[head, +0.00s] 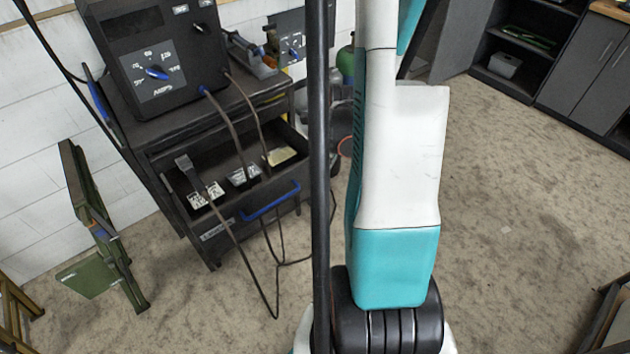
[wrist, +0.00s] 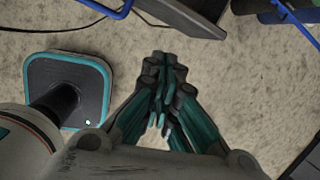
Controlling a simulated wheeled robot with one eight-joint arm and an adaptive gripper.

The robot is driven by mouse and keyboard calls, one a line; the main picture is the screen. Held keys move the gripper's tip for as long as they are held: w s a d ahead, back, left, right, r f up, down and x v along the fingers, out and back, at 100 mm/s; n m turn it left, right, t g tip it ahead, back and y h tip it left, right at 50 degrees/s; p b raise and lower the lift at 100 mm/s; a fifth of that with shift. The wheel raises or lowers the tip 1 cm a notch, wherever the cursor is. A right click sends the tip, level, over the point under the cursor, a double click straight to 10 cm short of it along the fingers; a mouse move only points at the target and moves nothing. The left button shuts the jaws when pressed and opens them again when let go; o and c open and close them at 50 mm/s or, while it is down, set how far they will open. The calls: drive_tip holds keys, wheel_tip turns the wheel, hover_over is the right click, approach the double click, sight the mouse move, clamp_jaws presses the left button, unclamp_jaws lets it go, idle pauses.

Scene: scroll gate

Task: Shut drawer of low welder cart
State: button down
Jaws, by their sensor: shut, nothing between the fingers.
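The welder cart (head: 163,148) is a dark low cart at the left in the head view. Its drawer (head: 237,185) stands open, with small boxes and a yellowish item inside. The drawer has a blue handle (head: 271,201) on its front. In the wrist view a blue bar, which looks like this handle, crosses the top left (wrist: 105,12). My gripper (wrist: 163,75) is shut and empty over the carpet, apart from the blue bar. My gripper is not seen in the head view.
A black welder (head: 158,60) stands on the cart, and its cables hang across the drawer front to the floor. A green folding stand (head: 100,230) is at the left. Dark cabinets (head: 580,60) stand at the back right. The carpet at right (head: 530,220) is clear.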

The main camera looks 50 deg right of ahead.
wheel_tip(320, 180, down, 3)
drive_tip(key=s+m, duration=0.2)
drive_tip(key=m, duration=0.1)
drive_tip(key=b, duration=0.6)
approach(318, 174)
drive_tip(key=shift+a+f, duration=1.15)
drive_tip(key=shift+f, duration=1.35)
drive_tip(key=shift+s+y, duration=0.15)
drive_tip(key=shift+y, duration=0.15)
